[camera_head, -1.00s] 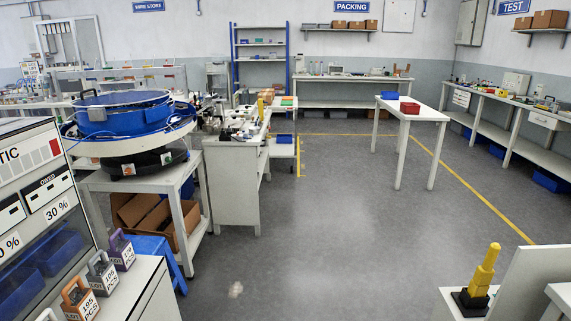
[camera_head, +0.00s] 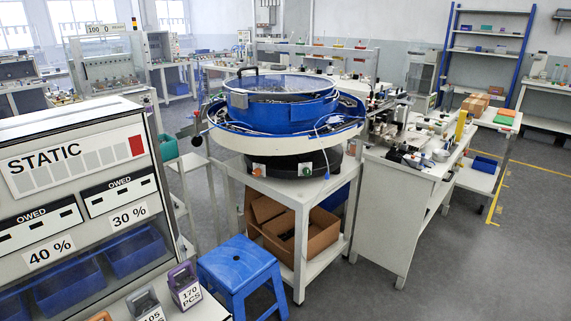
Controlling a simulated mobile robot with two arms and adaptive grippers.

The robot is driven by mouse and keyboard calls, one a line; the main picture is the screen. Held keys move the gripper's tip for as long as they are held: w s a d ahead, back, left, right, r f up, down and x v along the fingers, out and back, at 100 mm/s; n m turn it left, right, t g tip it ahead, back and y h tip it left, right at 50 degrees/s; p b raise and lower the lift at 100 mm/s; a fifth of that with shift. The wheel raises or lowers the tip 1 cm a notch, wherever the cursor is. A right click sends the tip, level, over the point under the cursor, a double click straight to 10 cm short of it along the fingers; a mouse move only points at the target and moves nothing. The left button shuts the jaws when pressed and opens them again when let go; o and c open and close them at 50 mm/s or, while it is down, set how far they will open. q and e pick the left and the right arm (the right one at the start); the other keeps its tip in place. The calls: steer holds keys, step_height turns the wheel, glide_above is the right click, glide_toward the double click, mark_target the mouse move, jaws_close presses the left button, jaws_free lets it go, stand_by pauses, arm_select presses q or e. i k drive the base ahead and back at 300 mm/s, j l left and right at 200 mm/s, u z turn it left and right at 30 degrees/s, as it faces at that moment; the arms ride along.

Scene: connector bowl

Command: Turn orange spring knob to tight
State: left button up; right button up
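A blue bowl feeder (camera_head: 282,105) with a white rim stands on a white table in the middle of the camera_head view. Its dark base carries an orange knob (camera_head: 258,170) at the front left and a green knob (camera_head: 306,169) to its right. I cannot tell whether the orange one is the spring knob, nor how it is set. Neither of my grippers shows in this view.
A blue stool (camera_head: 240,276) stands in front of the feeder table, by a cardboard box (camera_head: 302,236) on its lower shelf. A STATIC panel cabinet (camera_head: 75,170) fills the left. A cluttered white bench (camera_head: 408,185) adjoins on the right. Grey floor is free at lower right.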

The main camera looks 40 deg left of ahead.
mark_target(257, 172)
steer(key=i+z, duration=0.15)
steer(key=i, duration=1.65)
steer(key=i+u, duration=0.2)
steer(key=u, duration=1.6)
